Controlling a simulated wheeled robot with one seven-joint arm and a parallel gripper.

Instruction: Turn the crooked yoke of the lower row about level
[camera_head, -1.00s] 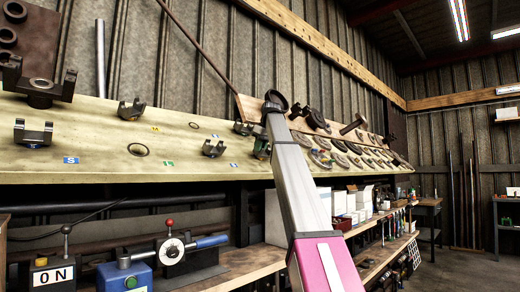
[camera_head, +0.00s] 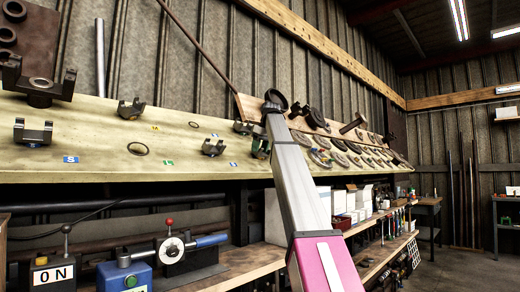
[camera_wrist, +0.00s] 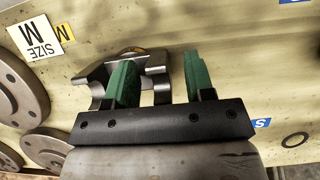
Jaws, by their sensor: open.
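In the wrist view a grey metal yoke (camera_wrist: 159,82) with two prongs sits on the pale board, turned at a slight angle. My gripper (camera_wrist: 157,60) is open, with green fingers reaching toward the yoke. The left finger lies over the gap between the prongs and the right finger is just right of the yoke, so the right prong shows between them. Contact cannot be told. In the head view my gripper (camera_head: 261,148) is mostly hidden behind my arm. Other lower-row yokes stand to the left: one by the blue S label (camera_head: 33,132) and one farther right (camera_head: 213,147).
A yoke (camera_head: 131,109) stands higher on the board (camera_head: 110,170). A ring (camera_wrist: 295,139) and blue S label (camera_wrist: 262,123) lie right of my gripper. A SIZE M card (camera_wrist: 34,38) and round flanges (camera_wrist: 18,85) lie left. A bench with a lever tool (camera_head: 172,250) is below.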

